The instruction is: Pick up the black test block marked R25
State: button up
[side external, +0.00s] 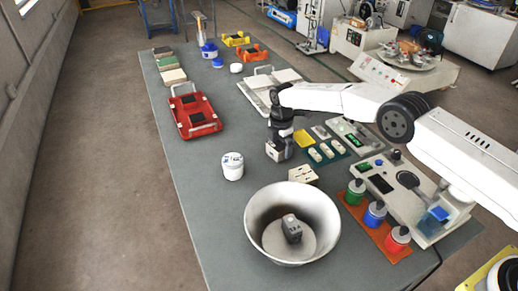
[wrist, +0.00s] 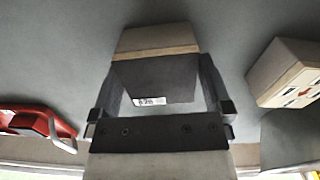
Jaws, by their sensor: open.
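A dark block (wrist: 155,80) with a tan band and a small white label shows in the wrist view; the label is too blurred to read surely. My gripper (wrist: 160,92) is open, with one finger on each side of this block; I cannot tell whether either finger touches it. In the side view my gripper (side external: 279,143) points down over the table, left of the yellow piece. A pale-faced block (side external: 275,153) shows at its fingertips, partly hidden by them.
A white jar (side external: 232,167) is to the left, and a cream box (side external: 303,175) is close to my gripper. A red tray (side external: 182,123) lies farther left. Bare table (side external: 200,180) lies between.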

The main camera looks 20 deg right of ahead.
aim_at(283, 147)
grip_shut()
jog(key=shift+r, duration=0.1)
jog(key=shift+r, duration=0.1)
jog(key=shift+r, duration=1.6)
jog(key=shift+s+d+r, duration=0.15)
jog(key=shift+s+r, duration=0.7)
jog(key=shift+r, duration=0.1)
jog(key=s+d+r, duration=0.2)
jog(key=s+r, duration=0.5)
jog(key=s, duration=0.5)
jog(key=shift+r, duration=0.35)
